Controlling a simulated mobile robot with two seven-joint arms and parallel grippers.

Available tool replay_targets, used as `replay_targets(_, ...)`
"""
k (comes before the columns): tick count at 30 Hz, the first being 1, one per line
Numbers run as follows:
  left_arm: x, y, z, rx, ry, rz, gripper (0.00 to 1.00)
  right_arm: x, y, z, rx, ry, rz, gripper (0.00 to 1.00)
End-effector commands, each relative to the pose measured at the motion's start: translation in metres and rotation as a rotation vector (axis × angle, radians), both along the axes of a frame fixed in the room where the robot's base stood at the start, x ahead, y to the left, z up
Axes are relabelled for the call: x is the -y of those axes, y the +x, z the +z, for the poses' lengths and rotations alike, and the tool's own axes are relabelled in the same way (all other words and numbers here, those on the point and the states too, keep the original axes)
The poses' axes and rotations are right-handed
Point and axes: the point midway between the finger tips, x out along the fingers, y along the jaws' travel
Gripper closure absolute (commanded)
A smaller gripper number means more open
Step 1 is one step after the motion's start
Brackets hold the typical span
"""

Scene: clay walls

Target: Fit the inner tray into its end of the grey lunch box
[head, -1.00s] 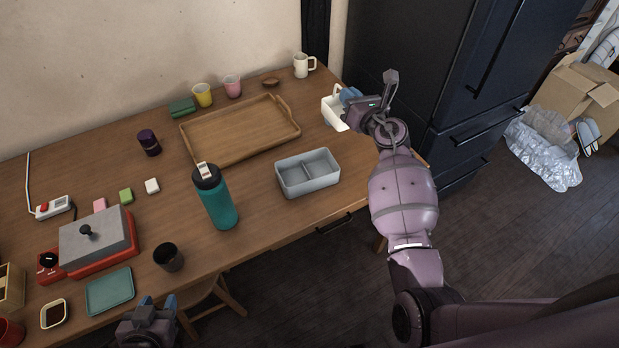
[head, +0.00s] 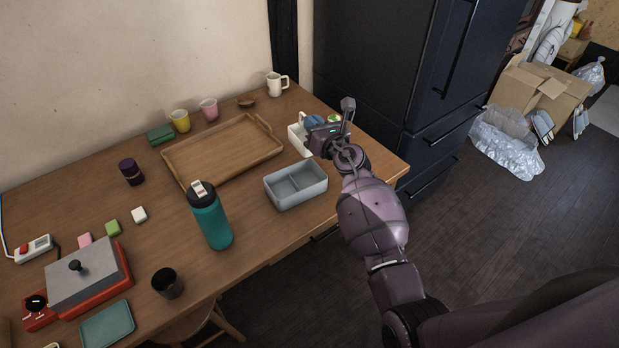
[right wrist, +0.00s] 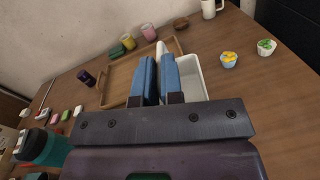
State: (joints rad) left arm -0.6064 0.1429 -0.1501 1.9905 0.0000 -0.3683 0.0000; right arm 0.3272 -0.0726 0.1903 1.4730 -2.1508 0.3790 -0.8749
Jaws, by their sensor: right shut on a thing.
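The grey lunch box (head: 283,203) sits open on the wooden table near its front edge, with a low divider across its inside. The white inner tray (head: 297,139) is behind and to the right of the box, apart from it. My right gripper (head: 318,124) is over the tray; in the right wrist view its blue fingers (right wrist: 160,80) are shut on one wall of the white tray (right wrist: 194,88). I cannot tell whether the tray is lifted off the table. The lunch box is not visible in the wrist view. My left gripper is out of view.
A wooden serving tray (head: 185,149) lies left of the inner tray. A teal bottle (head: 210,222) stands left of the lunch box. Small filled cups (right wrist: 229,61) are near the inner tray, and a white mug (head: 274,86) stands behind. The dark fridge (head: 375,60) is to the right.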

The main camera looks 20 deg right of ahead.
Motion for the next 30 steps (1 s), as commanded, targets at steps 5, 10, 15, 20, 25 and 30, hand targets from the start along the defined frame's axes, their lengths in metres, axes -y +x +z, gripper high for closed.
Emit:
replay_targets(5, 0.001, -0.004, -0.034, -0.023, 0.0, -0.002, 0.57, 0.0, 0.0, -0.047, -0.007, -0.001, 0.0, 1.0)
replay_targets(10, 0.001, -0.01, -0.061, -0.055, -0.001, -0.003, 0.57, 0.0, -0.001, -0.08, -0.008, 0.0, 0.001, 1.0)
replay_targets(15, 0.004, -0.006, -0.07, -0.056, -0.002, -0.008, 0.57, 0.0, -0.001, -0.108, -0.008, 0.0, 0.001, 1.0)
replay_targets(20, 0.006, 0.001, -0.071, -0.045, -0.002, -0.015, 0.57, 0.0, 0.0, -0.123, -0.004, 0.0, 0.0, 1.0)
replay_targets(25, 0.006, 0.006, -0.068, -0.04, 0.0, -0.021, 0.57, 0.0, 0.0, -0.124, 0.001, 0.0, 0.001, 1.0)
replay_targets(30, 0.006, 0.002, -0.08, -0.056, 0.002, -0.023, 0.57, 0.0, 0.0, -0.141, -0.005, 0.0, 0.0, 1.0)
